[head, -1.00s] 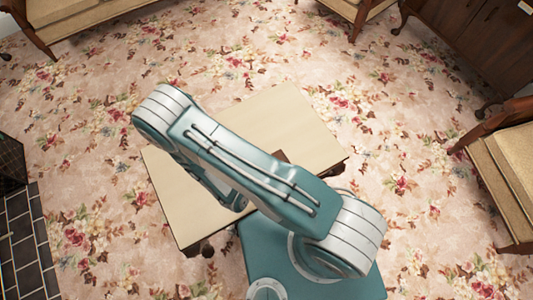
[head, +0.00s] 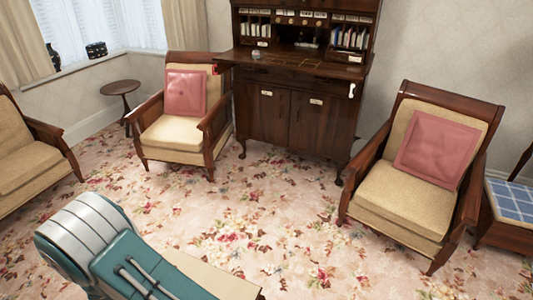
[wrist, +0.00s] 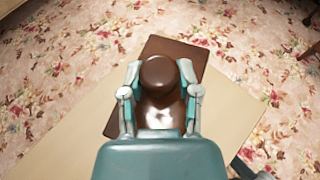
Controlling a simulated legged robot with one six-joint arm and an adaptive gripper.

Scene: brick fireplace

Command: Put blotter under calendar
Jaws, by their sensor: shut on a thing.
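In the wrist view my gripper (wrist: 160,78) is shut on the rounded dark brown knob of the blotter, one finger on each side. The blotter (wrist: 182,52) has a flat, dark brown rectangular base showing beyond the fingers, above a cream tabletop in the picture. I cannot tell if it touches that top. My gripper and the blotter are out of the head view. I cannot pick out a calendar; small items on the dark wooden desk (head: 290,118) in the head view are too small to tell.
The cream tabletop (wrist: 235,105) fills the lower wrist view. In the head view, an armchair with a pink cushion (head: 185,92) stands left of the desk, another (head: 437,148) right. A small round table (head: 120,88) is by the window. Flowered carpet (head: 265,205) lies open before the desk.

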